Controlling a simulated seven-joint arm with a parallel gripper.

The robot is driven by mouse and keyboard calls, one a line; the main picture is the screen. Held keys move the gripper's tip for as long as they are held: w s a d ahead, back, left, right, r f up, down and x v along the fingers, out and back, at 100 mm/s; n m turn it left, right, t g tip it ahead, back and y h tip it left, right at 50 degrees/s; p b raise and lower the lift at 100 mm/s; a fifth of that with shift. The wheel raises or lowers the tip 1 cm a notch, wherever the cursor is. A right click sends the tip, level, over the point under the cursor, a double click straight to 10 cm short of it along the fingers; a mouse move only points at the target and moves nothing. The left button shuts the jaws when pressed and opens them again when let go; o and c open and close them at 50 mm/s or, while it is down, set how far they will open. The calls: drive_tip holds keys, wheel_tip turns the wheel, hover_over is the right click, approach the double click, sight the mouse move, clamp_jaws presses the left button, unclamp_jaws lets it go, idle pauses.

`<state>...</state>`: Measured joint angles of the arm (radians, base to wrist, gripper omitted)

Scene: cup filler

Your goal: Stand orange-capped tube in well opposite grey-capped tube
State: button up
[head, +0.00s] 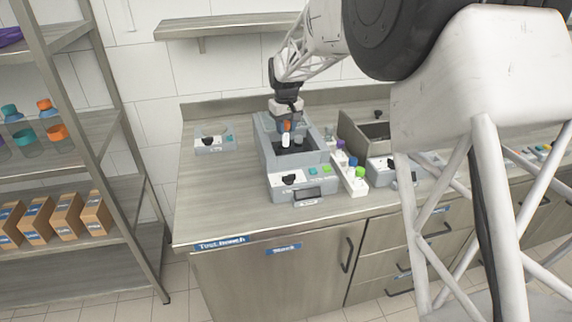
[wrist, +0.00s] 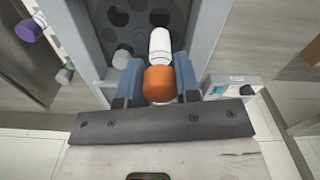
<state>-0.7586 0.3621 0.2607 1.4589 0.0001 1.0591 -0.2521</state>
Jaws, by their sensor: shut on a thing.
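My gripper (head: 287,112) is shut on the orange cap of the orange-capped tube (head: 285,140). In the wrist view, my gripper (wrist: 158,84) has one finger on each side of the orange cap, and the tube's white body (wrist: 160,45) extends beyond it. The tube is over the open chamber of the grey machine (head: 262,150). The dark rotor (wrist: 118,18) with round wells shows below it. What looks like the grey-capped tube (wrist: 122,58) stands in the rotor, beside the held tube; it also shows in the head view (head: 298,140). I cannot tell whether the held tube's lower end touches a well.
A white rack (head: 350,178) with purple, blue and green-capped tubes stands right of the machine. A small control box (head: 212,143) sits to the left. The bench's front left is clear. The chamber walls surround the rotor closely.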

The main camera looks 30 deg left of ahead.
sight(286, 146)
drive_tip(key=shift+f, duration=2.35)
drive_tip(key=shift+f, duration=0.1)
drive_tip(key=shift+f, duration=2.4)
drive_tip(key=shift+f, duration=0.1)
drive_tip(key=o, duration=0.6)
drive_tip(key=shift+o, duration=0.2)
wheel_tip(286, 146, up, 12)
drive_tip(key=shift+r, duration=0.1)
